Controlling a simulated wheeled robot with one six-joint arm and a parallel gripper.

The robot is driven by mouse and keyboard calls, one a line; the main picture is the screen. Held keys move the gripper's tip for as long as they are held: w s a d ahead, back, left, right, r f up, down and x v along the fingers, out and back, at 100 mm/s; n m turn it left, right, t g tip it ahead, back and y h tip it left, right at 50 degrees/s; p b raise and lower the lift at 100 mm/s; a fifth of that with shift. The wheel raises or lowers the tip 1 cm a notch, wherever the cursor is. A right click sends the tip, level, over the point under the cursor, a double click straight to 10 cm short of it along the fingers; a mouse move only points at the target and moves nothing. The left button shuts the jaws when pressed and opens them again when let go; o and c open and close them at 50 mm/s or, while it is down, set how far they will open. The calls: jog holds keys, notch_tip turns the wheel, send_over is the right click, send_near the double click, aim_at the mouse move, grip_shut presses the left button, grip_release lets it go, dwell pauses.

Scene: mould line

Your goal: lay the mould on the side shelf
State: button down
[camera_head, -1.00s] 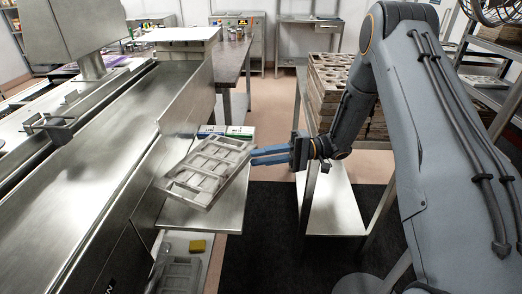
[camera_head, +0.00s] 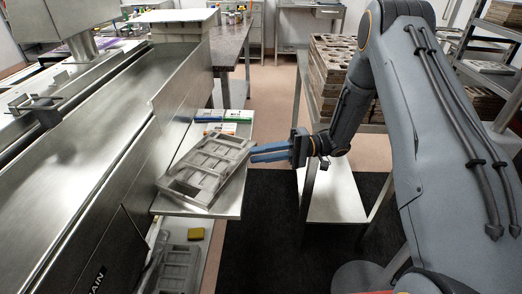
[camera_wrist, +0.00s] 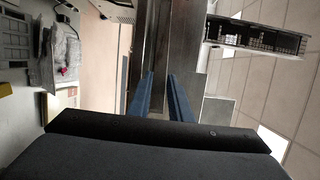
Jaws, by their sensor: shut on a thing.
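The mould (camera_head: 207,168) is a grey rectangular frame with several open compartments. It is tilted, its right edge at my gripper (camera_head: 252,153), whose blue fingers are shut on it. The side shelf (camera_head: 228,207) is a flat steel plate on the side of the machine, and the mould lies over it in the head view. I cannot tell whether the mould's lower edge touches the shelf. In the wrist view the blue fingers (camera_wrist: 160,78) show, but the hold on the mould is not clear there.
Blue and green boxes (camera_head: 222,116) and a white card (camera_head: 219,128) lie at the shelf's far end. Below are a yellow block (camera_head: 195,234) and another grey mould (camera_head: 180,268). A stand with stacked brown moulds (camera_head: 330,75) is at right. The steel machine (camera_head: 90,130) borders the left.

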jog(key=shift+f, duration=0.5)
jog(key=c, duration=1.5)
grip_release()
jog(key=shift+c, duration=0.2)
